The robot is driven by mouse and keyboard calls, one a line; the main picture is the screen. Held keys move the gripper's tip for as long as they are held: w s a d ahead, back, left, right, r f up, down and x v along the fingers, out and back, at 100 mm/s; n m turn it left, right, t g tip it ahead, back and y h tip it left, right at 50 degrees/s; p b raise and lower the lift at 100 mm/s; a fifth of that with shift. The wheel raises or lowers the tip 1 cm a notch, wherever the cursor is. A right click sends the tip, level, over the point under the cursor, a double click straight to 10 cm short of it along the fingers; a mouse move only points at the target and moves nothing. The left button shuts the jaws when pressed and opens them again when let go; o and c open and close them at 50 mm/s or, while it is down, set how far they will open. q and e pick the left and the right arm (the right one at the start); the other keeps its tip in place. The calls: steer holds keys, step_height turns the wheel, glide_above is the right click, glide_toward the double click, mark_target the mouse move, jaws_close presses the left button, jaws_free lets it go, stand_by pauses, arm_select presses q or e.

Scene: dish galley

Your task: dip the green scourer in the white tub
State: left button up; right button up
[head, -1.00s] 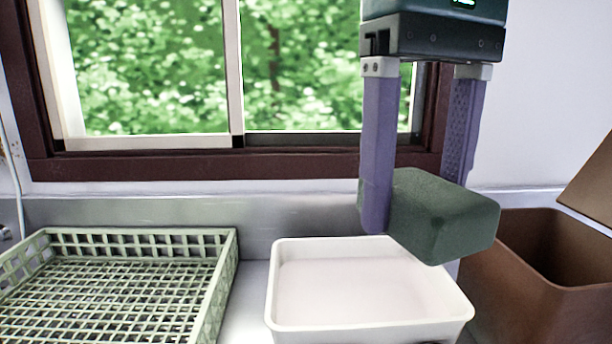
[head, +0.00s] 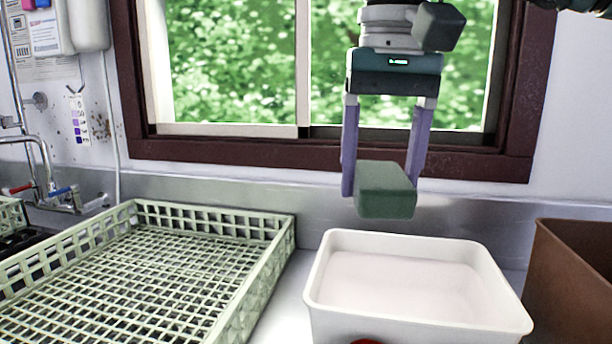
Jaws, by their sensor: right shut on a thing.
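The green scourer (head: 386,192) is a dark green block held between the two purple fingers of my right gripper (head: 383,180). The gripper points down and is shut on it. The scourer hangs in the air near the back rim of the white tub (head: 420,327), above rim height and apart from it. The tub stands on the counter and holds a pale, flat-looking fill. My left gripper is not in view.
A pale green slatted rack (head: 240,290) stands to the left of the tub. A brown bin (head: 572,275) stands at the right. A tap (head: 45,165) is at the far left. A window (head: 235,70) is behind. A small red thing (head: 366,341) shows at the bottom edge.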

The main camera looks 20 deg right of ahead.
steer(key=w+d+f+m+t+h+b, duration=0.1)
steer(key=w+d+f+m+b, duration=0.5)
steer(key=d+f, duration=0.55)
steer(key=shift+n, duration=0.4)
steer(key=b+x, duration=0.3)
steer(key=x, duration=0.1)
steer(key=b+x, duration=0.2)
steer(key=x, duration=0.2)
steer(key=s+a+b+x, duration=0.1)
steer(key=b+x, duration=0.2)
steer(key=shift+f+b, duration=0.35)
steer(key=shift+f, duration=0.25)
steer(key=shift+r, duration=0.1)
steer(key=shift+r+p, duration=0.4)
steer(key=shift+r, duration=0.05)
steer(key=w+d+p+v, duration=0.1)
steer(key=w+p+v, duration=0.1)
steer(key=p+v, duration=0.6)
steer(key=shift+v, duration=1.2)
